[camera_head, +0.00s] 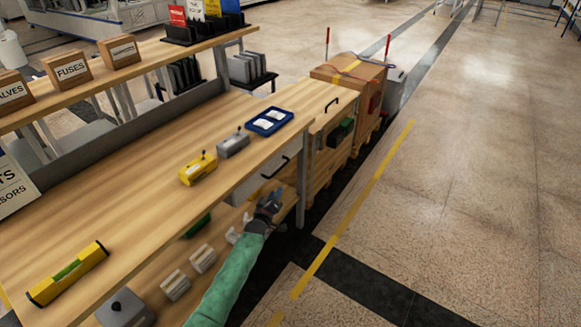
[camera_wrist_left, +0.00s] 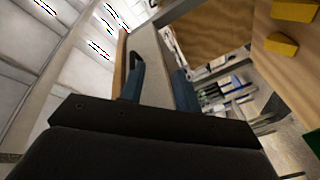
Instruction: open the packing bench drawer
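The packing bench (camera_head: 215,160) has a light wooden top. The pale grey drawer (camera_head: 250,185) sits under its right end, with a dark bar handle (camera_head: 279,168) on its front. The drawer looks shut. My left gripper (camera_head: 270,203), on a green-sleeved arm, is just below the handle and appears apart from it. In the left wrist view, the two blue-grey fingers (camera_wrist_left: 158,82) stand apart with nothing clearly held between them. A grey panel (camera_wrist_left: 152,55) shows beyond them; I cannot tell whether it is the drawer front. My right gripper is not in view.
On the bench top are a yellow box (camera_head: 198,168), a grey box (camera_head: 233,144), a blue tray (camera_head: 270,121) and a yellow level (camera_head: 67,273). A wooden crate (camera_head: 348,75) stands beyond the bench. The floor (camera_head: 450,190) at right is clear.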

